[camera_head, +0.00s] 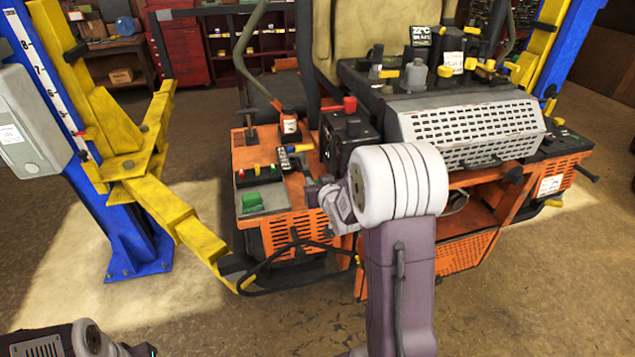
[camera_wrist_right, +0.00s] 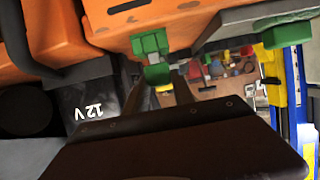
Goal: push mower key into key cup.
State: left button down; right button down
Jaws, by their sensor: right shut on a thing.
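The orange mower (camera_head: 275,240) stands ahead, with a control deck at its left side. My right gripper (camera_head: 313,192) is at that deck's edge, partly hidden by my own wrist. In the right wrist view its dark fingers (camera_wrist_right: 160,88) are shut on a small green and yellow piece (camera_wrist_right: 157,75), which looks like the mower key. A green block (camera_wrist_right: 150,43) on the orange body sits just beyond the held piece. Whether they touch is unclear, and I cannot make out a key cup opening. Only part of my left arm shows at the bottom left corner.
A grey tray (camera_head: 262,200) with green pieces lies on the deck. A black box with a red knob (camera_head: 349,104) stands close behind my wrist. A yellow lift arm (camera_head: 190,228) and blue post (camera_head: 125,220) flank the mower's left. Open floor lies in front.

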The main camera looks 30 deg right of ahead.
jog(key=shift+f+b, duration=0.5)
jog(key=shift+f, duration=0.1)
jog(key=c, duration=1)
grip_release()
jog(key=shift+o, duration=0.2)
jog(key=b+v, duration=0.2)
jog(key=v, duration=0.7)
jog(key=shift+b, duration=0.4)
